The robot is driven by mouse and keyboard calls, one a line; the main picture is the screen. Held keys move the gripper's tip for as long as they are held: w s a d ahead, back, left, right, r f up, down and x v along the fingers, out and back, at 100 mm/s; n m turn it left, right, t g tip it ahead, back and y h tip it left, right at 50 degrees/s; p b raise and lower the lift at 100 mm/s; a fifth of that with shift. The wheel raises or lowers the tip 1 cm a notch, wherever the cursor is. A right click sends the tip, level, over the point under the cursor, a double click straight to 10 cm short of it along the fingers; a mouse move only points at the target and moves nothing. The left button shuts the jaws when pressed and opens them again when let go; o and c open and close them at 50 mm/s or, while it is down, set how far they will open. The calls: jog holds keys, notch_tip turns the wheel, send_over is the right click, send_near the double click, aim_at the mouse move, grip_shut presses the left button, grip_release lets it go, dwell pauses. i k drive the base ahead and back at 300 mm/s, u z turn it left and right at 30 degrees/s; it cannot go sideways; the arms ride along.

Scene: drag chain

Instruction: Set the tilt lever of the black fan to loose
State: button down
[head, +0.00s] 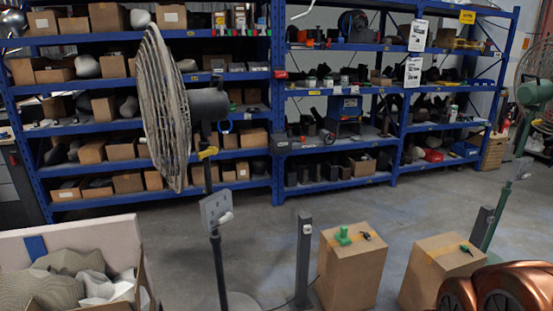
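The black fan (208,104) stands left of the middle in the head view. Its round wire cage (163,110) is seen nearly edge-on and faces left. A small yellow lever (208,153) sits on the stand just below the motor housing. It sticks out roughly sideways; whether it is loose or tight cannot be told. A grey control box (215,208) with a pale knob is lower on the pole (219,270). My gripper is not in view.
Blue shelving (277,100) with boxes fills the back. An open carton (75,240) with grey packing is at front left. A short dark post (304,250) and two cardboard boxes (350,280) (425,285) stand right of the fan. A green fan (535,93) is at far right. Floor behind is clear.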

aim_at(210, 151)
jog(key=z, duration=1.8)
jog(key=i, duration=1.7)
jog(key=u, duration=2.65)
jog(key=i, duration=1.8)
jog(key=u, duration=0.05)
